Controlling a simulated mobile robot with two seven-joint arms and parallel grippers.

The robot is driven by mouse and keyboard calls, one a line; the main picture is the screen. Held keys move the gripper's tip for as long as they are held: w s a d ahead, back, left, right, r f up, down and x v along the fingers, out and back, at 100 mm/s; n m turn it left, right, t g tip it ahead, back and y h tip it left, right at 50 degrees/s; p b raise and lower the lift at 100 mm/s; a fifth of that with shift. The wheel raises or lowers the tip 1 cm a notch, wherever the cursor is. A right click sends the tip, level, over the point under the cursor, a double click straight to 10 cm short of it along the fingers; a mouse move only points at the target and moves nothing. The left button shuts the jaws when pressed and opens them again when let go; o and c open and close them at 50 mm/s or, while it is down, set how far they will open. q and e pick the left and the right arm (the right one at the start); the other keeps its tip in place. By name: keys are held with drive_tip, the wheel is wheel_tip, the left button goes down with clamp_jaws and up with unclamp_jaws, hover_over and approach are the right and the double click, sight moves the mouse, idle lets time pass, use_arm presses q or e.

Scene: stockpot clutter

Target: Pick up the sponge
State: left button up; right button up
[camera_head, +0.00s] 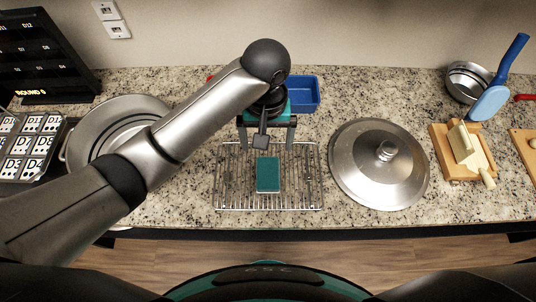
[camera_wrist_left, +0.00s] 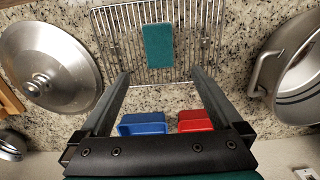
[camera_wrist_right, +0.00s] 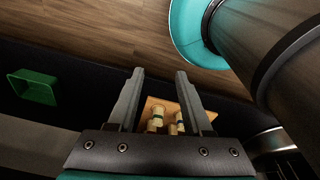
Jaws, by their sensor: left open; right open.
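A teal sponge (camera_head: 267,174) lies flat on a wire rack (camera_head: 229,186) near the counter's front edge in the head view. It also shows in the left wrist view (camera_wrist_left: 158,46), beyond the fingertips and lying on the rack. My left gripper (camera_head: 268,150) is above the back part of the rack, pointing down, open and empty. In the left wrist view its two fingers (camera_wrist_left: 160,75) are spread wide, with the sponge apart from them. My right gripper (camera_wrist_right: 158,72) shows only in the right wrist view, open and empty.
A large steel lid (camera_head: 352,172) lies right of the rack, and a stockpot (camera_head: 95,118) stands left, partly behind my arm. A blue bin (camera_head: 305,95) and a red bin (camera_wrist_left: 195,121) stand behind the rack. A wooden block (camera_head: 452,150) and a small pan (camera_head: 464,82) are at right.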

use_arm(q)
hover_over(268, 171)
wheel_tip(268, 171, down, 4)
wheel_tip(268, 171, down, 5)
drive_tip(key=shift+s+a+r+b, duration=0.1)
drive_tip(key=shift+s+a+b, duration=0.05)
drive_tip(key=shift+b, duration=0.6)
drive_tip(key=shift+f, duration=0.85)
wheel_tip(268, 171, down, 5)
drive_tip(key=shift+r+b, duration=0.2)
drive_tip(key=shift+b, duration=0.35)
use_arm(e)
drive_tip(key=shift+g, duration=0.3)
drive_tip(key=s+f, duration=0.2)
drive_tip(key=s, duration=0.1)
drive_tip(key=shift+s+f, duration=0.2)
drive_tip(key=shift+f, duration=0.2)
use_arm(q)
drive_tip(key=shift+c, duration=0.4)
use_arm(e)
drive_tip(key=shift+s, duration=0.1)
use_arm(q)
drive_tip(key=shift+c, duration=0.8)
drive_tip(key=c, duration=1)
